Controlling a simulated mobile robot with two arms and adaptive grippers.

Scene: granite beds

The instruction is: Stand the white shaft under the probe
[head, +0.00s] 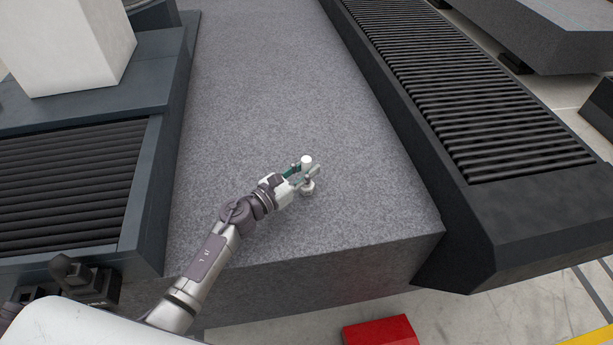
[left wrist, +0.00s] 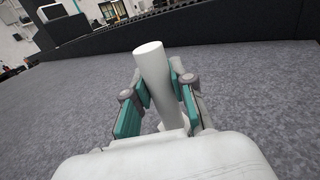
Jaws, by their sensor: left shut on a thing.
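The white shaft (head: 306,161) stands between the fingers of my left gripper (head: 303,174), which is shut on it above the granite bed (head: 270,80). In the left wrist view the shaft (left wrist: 150,68) is a plain white cylinder, slightly tilted in the picture, held between the teal finger pads of the gripper (left wrist: 158,95). A wider light foot shows below the fingers in the head view. I cannot tell whether it touches the granite. No probe can be made out in either view. My right gripper is not in view.
A dark ribbed bellows rail (head: 440,80) runs along the right of the bed. Another bellows (head: 70,185) and a white block (head: 70,45) on a dark base are at the left. The granite beyond the gripper is clear. A red box (head: 380,331) is on the floor in front.

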